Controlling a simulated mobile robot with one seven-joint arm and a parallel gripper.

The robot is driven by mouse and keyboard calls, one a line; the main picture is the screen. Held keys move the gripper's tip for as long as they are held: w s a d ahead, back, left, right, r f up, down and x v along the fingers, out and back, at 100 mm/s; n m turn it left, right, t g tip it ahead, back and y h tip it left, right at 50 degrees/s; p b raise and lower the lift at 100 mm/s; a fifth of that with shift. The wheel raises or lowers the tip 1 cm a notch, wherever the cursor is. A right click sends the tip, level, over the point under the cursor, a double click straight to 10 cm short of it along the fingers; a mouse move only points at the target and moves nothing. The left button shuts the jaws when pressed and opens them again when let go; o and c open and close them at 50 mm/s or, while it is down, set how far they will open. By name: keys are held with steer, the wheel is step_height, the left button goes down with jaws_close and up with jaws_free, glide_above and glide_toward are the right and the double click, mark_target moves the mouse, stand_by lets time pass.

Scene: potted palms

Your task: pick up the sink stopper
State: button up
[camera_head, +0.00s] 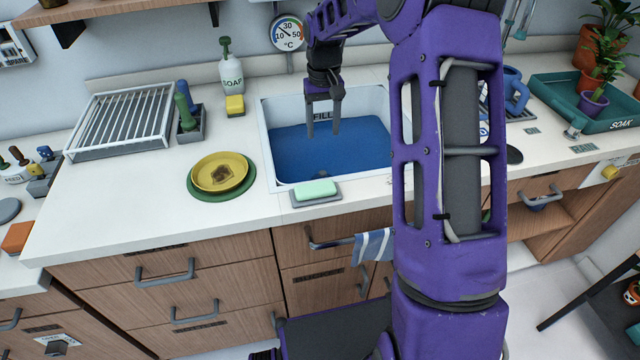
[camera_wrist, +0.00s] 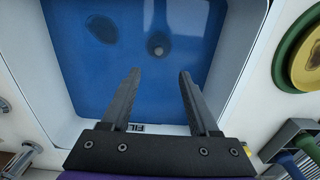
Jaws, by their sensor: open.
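The sink (camera_head: 270,160) holds blue water. A small round grey piece, which looks like the sink stopper (camera_wrist: 158,44), lies under the water in the wrist view. In the head view only a faint dark spot (camera_head: 322,173) shows near the front of the basin. I cannot tell whether the stopper sits in a drain. My gripper (camera_head: 323,134) points down over the basin, open, with nothing between its fingers. In the wrist view the fingertips (camera_wrist: 159,72) stand apart, just below the round piece in the picture. Their height above the water is unclear.
A dark blurred oval (camera_wrist: 101,28) shows in the water beside the round piece. Around the sink are a green soap bar (camera_head: 318,189), a yellow plate (camera_head: 222,168), a soap bottle (camera_head: 231,72) and a dark disc (camera_head: 514,155).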

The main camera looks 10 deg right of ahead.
steer(key=b, duration=0.1)
glide_toward(323, 172)
steer(key=f, duration=0.5)
steer(key=shift+s+a+f, duration=0.15)
steer(key=shift+s+f, duration=0.1)
steer(key=shift+s, duration=0.15)
steer(key=shift+w+f+b, duration=0.2)
steer(key=shift+f+b, duration=0.1)
steer(key=shift+f, duration=1.05)
steer(key=shift+w+f+b, duration=0.2)
steer(key=shift+f+b, duration=0.05)
steer(key=shift+f, duration=1.05)
jaws_close()
